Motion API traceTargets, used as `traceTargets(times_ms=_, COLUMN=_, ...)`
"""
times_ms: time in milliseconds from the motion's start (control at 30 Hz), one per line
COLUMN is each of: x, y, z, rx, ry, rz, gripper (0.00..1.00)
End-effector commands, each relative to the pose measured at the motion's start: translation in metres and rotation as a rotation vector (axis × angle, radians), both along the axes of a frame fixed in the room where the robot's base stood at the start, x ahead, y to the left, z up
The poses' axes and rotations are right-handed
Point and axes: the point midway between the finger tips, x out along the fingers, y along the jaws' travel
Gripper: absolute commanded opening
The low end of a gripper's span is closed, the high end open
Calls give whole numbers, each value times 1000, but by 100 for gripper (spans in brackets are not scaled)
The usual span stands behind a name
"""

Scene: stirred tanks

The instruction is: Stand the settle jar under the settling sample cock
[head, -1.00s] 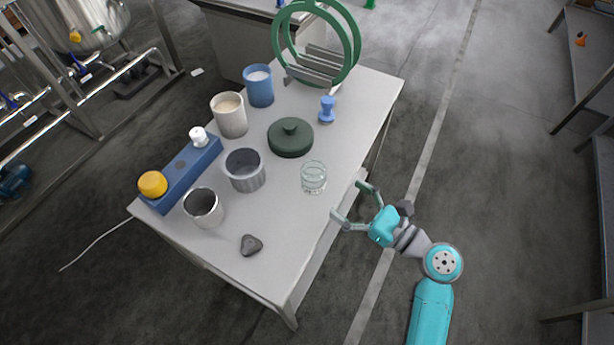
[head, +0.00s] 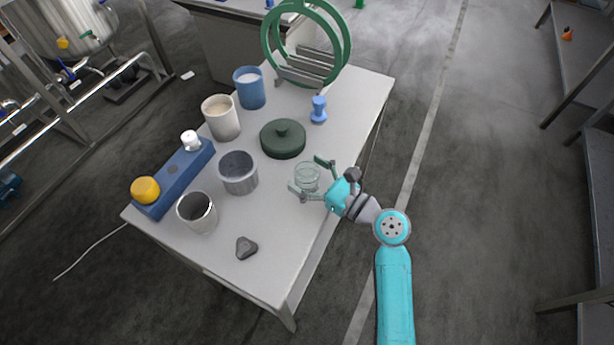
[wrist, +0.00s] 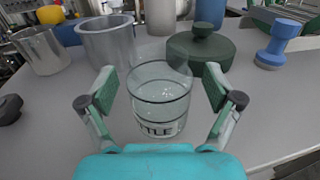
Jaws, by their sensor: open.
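The settle jar is a clear glass jar (head: 307,177) standing upright on the grey table (head: 270,240) near its right edge. In the wrist view the jar (wrist: 160,95) shows part of a dark-lettered label ending in "TLE". My gripper (head: 308,176) is open, with one finger on each side of the jar. In the wrist view the fingers (wrist: 160,92) stand apart from the glass with gaps on both sides. A steel tank (head: 60,25) with yellow and blue valve handles stands at the upper left. I cannot tell which is the settling sample cock.
Near the jar are a dark green lidded pot (head: 283,139), a grey pot (head: 238,172), a steel beaker (head: 197,212) and a blue stamp-like piece (head: 319,110). A blue block (head: 175,178) with a yellow knob lies left. A green ring stand (head: 308,45) is behind. The table's front is mostly clear.

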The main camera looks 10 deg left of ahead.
Motion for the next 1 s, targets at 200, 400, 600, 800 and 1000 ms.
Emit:
traceTargets(times_ms=200, x=0, y=0, z=0, rx=0, ry=0, rz=0, gripper=85)
traceTargets(times_ms=400, x=0, y=0, z=0, rx=0, ry=0, rz=0, gripper=35)
traceTargets(times_ms=600, x=0, y=0, z=0, rx=1, ry=-1, rz=0, gripper=16)
traceTargets(times_ms=800, x=0, y=0, z=6, rx=0, ry=-4, rz=0, gripper=16)
traceTargets(times_ms=1000, x=0, y=0, z=36, rx=1, ry=-6, rz=1, gripper=16)
